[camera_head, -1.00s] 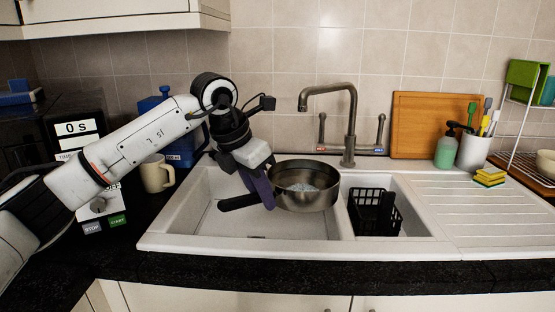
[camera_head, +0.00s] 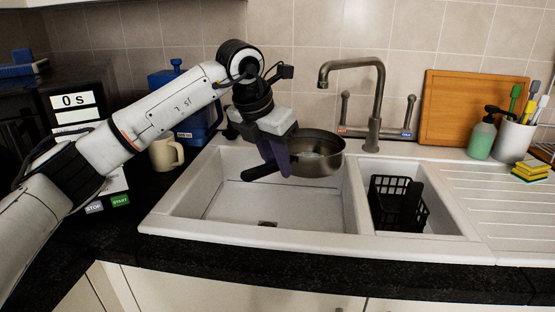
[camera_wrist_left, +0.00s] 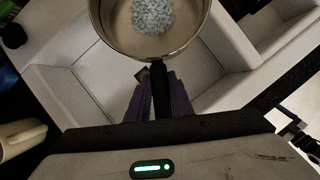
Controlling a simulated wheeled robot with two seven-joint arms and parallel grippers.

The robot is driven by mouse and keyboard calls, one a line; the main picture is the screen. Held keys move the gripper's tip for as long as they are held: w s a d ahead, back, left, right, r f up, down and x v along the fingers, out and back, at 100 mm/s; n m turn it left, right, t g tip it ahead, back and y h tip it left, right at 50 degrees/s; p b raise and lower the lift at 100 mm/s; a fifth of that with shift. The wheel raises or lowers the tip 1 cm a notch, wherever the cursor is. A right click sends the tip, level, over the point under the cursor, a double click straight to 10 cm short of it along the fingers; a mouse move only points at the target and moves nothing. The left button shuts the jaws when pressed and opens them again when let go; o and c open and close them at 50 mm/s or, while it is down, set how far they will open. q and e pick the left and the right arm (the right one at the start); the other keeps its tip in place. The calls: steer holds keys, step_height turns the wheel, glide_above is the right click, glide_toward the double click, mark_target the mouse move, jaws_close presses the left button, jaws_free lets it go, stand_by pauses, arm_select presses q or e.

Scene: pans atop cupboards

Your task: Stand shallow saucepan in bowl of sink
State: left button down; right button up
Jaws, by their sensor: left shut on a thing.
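The shallow saucepan (camera_head: 317,160) is a dark metal pan with a black handle, held over the back right part of the large sink bowl (camera_head: 262,208). A pale bluish speckled lump lies inside the pan, clearer in the left wrist view (camera_wrist_left: 152,17). My left gripper (camera_head: 278,166) is shut on the pan's handle, its purple fingers on either side. In the left wrist view the handle (camera_wrist_left: 160,88) runs between the fingers. The pan looks roughly level and seems above the bowl floor; the exact gap cannot be told. My right gripper is not in view.
A black basket (camera_head: 398,203) sits in the smaller right basin. The tap (camera_head: 374,100) stands behind the sink. A mug (camera_head: 166,153) and blue container (camera_head: 185,95) stand left. A soap bottle (camera_head: 482,137), utensil pot (camera_head: 513,140) and sponges (camera_head: 531,171) stand right.

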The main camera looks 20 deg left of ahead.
arm_select(q)
step_height(320, 180, down, 16)
steer(key=b, duration=0.9)
steer(key=shift+w+f+b, duration=0.1)
steer(key=shift+f+b, duration=0.45)
steer(key=shift+f, duration=0.1)
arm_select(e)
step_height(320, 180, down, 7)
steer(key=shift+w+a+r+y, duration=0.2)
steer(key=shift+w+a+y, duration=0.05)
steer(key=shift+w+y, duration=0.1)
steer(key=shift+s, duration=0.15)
arm_select(q)
steer(key=shift+f, duration=0.35)
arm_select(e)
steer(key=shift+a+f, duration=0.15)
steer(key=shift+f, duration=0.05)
arm_select(q)
steer(key=shift+f+b, duration=0.35)
steer(key=shift+b, duration=0.05)
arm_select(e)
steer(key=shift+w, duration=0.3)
arm_select(q)
steer(key=c, duration=1.5)
jaws_free()
steer(key=shift+r, duration=0.1)
